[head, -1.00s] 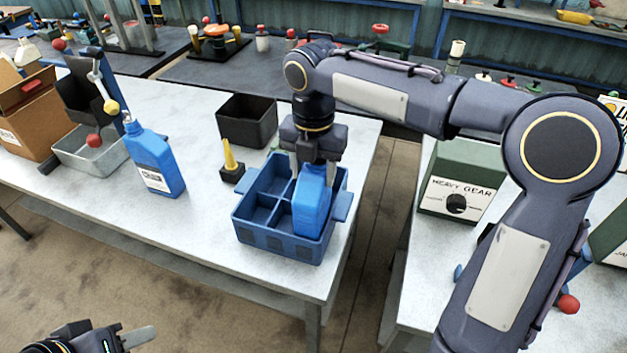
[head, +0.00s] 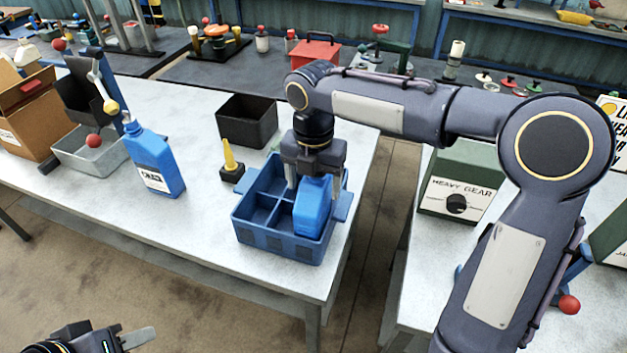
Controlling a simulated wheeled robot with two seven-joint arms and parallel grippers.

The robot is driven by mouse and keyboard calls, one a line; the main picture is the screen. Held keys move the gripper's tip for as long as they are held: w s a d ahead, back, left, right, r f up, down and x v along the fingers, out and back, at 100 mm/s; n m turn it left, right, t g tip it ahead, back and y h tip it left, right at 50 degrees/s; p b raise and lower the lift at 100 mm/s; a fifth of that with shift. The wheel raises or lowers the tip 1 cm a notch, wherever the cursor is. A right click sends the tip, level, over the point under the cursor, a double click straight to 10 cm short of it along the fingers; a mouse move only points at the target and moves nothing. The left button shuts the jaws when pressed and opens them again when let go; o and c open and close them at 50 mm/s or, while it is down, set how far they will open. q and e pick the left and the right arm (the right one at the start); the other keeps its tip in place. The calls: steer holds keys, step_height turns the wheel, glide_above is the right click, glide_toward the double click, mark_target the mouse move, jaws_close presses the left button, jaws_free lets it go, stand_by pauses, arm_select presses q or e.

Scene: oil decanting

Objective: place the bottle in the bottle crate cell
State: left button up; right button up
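A blue bottle (head: 313,212) stands in the front right cell of the blue bottle crate (head: 262,238), its upper part rising above the rim. My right gripper (head: 315,182) is over the crate, pointing down, with its fingers apart on either side of the bottle's top. The fingers look clear of the bottle; its cap is hidden under the gripper. The other crate cells that show are empty. A second blue bottle (head: 153,162) with a white label stands on the table to the left. My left gripper (head: 105,338) is open and empty at the bottom left, low in front of the table.
A black bin (head: 247,122) stands behind the crate, and a yellow funnel-like piece (head: 230,160) on a dark base stands left of it. A grey metal tray (head: 90,152) and cardboard box (head: 30,118) are at the far left. A green machine (head: 462,182) stands on the right table.

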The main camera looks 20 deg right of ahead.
step_height(320, 180, up, 12)
steer(key=p, duration=0.1)
steer(key=shift+r, duration=0.2)
steer(key=s+d+f+m+t+y, duration=0.1)
steer(key=s+d+f+m, duration=0.1)
steer(key=s+d+m, duration=0.35)
steer(key=s+d+f+m+t+y, duration=0.1)
steer(key=s+d+f+m, duration=0.15)
steer(key=s+m, duration=0.6)
steer(key=s+f+m+t+y, duration=0.1)
steer(key=s+f+m+t, duration=0.2)
steer(key=s+f+m, duration=0.5)
steer(key=f+m, duration=0.1)
steer(key=m, duration=0.8)
steer(key=shift+a+t+y, duration=0.25)
steer(key=shift+t+y, duration=0.05)
steer(key=shift+y, duration=0.1)
